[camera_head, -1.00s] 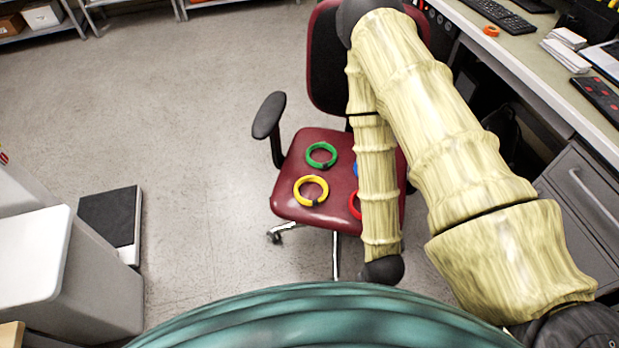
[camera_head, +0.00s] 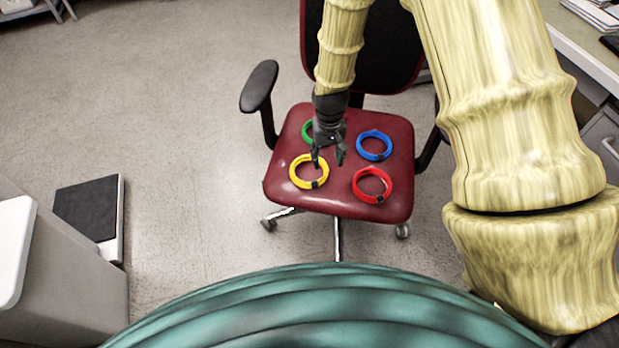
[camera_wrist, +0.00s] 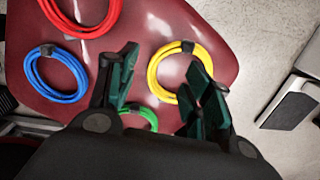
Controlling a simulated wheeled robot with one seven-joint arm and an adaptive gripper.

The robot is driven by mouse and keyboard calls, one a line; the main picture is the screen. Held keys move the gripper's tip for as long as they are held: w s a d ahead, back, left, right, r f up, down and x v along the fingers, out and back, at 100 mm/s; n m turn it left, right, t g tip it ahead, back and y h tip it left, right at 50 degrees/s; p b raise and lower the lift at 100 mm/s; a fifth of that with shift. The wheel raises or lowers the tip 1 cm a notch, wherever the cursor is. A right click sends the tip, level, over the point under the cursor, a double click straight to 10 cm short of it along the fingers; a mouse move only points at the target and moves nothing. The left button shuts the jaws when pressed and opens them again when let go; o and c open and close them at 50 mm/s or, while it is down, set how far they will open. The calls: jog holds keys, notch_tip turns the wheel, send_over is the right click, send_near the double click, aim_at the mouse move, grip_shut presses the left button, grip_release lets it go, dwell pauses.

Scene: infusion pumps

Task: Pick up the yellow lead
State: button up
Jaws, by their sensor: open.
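The yellow lead (camera_head: 309,181) is a coiled ring with a dark band, lying on the front left of the red chair seat (camera_head: 338,199). In the wrist view the yellow lead (camera_wrist: 157,72) shows between and beyond the fingertips, its right side close to the right finger. My gripper (camera_head: 328,161) is open and empty over the seat, just right of and behind the yellow lead in the head view. In the wrist view my gripper (camera_wrist: 163,80) has its two fingers spread apart. I cannot tell the exact height above the lead.
A green lead (camera_head: 307,132), partly hidden by my gripper, a blue lead (camera_head: 388,152) and a red lead (camera_head: 387,186) lie on the same seat. The chair's armrest (camera_head: 259,86) stands at the left and its backrest behind. A desk is at the right.

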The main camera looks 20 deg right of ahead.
jog(key=w+r, duration=0.2)
send_over(324, 168)
jog(key=f, duration=0.3)
jog(key=s+f, duration=0.1)
jog(key=f, duration=0.1)
jog(key=shift+a+f+b, duration=0.1)
jog(key=shift+f+b, duration=0.05)
jog(key=shift+b, duration=0.25)
jog(key=shift+w+f+b, duration=0.15)
jog(key=shift+w+f, duration=0.1)
jog(key=shift+f, duration=1.15)
jog(key=shift+w+f+b, duration=0.15)
jog(key=shift+w+f, duration=0.05)
jog(key=shift+f, duration=1.2)
grip_shut()
